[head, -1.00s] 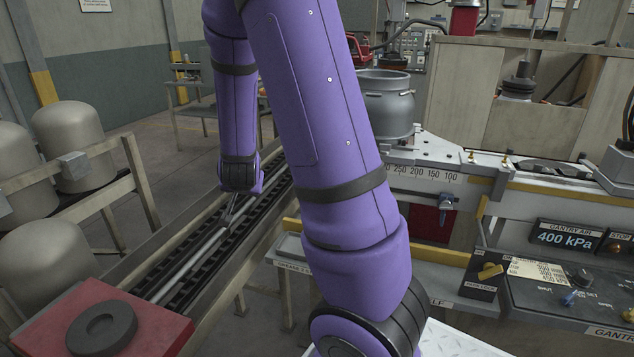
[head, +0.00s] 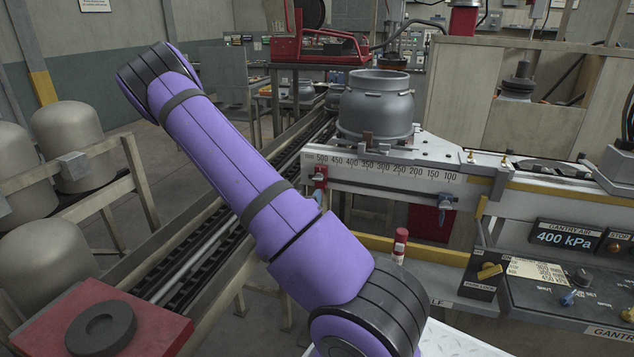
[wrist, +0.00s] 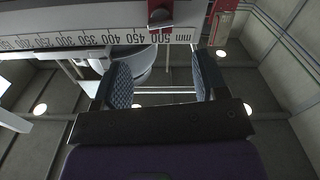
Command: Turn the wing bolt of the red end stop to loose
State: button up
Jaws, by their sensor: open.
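The red end stop (head: 319,178) sits near the 500 end of the millimetre rule (head: 385,174) in the head view.
A grey pot (head: 376,105) stands above the rule. A red block with a blue-grey part (head: 445,205) hangs further right. A red cylinder (head: 400,243) stands below the rule. A roller conveyor (head: 190,265) runs at left, with a red plate (head: 150,325) at its near end.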

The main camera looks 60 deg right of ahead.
aim_at(317, 179)
jog(key=x, duration=1)
jog(key=shift+d, duration=0.15)
jog(key=shift+c, duration=0.5)
jog(key=c, duration=0.8)
